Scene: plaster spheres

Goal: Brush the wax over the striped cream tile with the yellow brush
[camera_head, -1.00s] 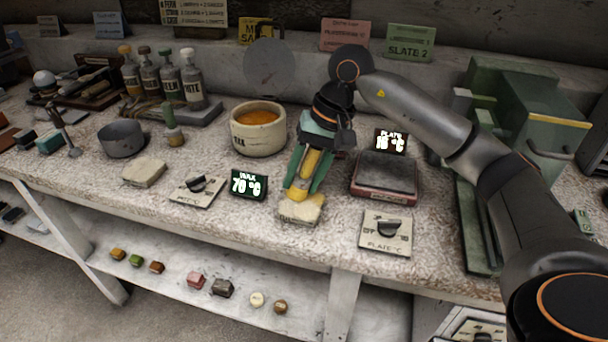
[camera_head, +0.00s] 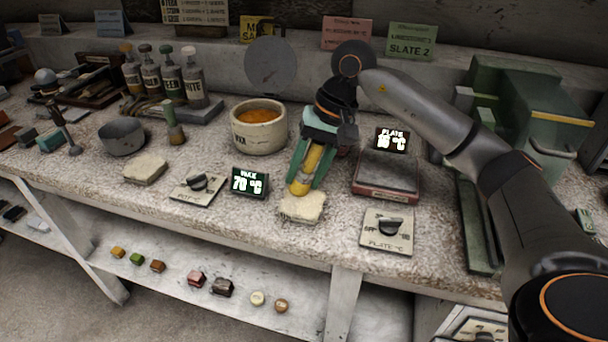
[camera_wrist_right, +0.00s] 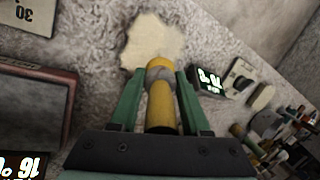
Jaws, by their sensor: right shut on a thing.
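My right gripper (camera_head: 304,181) is shut on the yellow brush (camera_head: 312,159) and holds it tilted, tip down. The brush (camera_wrist_right: 160,107) also shows between the green fingers (camera_wrist_right: 156,82) in the right wrist view. Its tip is at the back edge of a rough cream tile (camera_head: 303,208); I cannot tell whether they touch. This tile (camera_wrist_right: 153,40) shows beyond the brush in the wrist view. Another cream tile (camera_head: 145,170) lies further left. I cannot make out stripes on either. The wax pot (camera_head: 258,140), with orange wax (camera_head: 257,116), stands behind left of the gripper. My left gripper is not in view.
A wax display (camera_head: 248,183) reading 70 °C and a dial plate (camera_head: 197,187) stand left of the nearer tile. A hot plate (camera_head: 386,176) and its dial (camera_head: 388,229) are to the right. A grey bowl (camera_head: 122,137) and green machine (camera_head: 540,120) stand further out.

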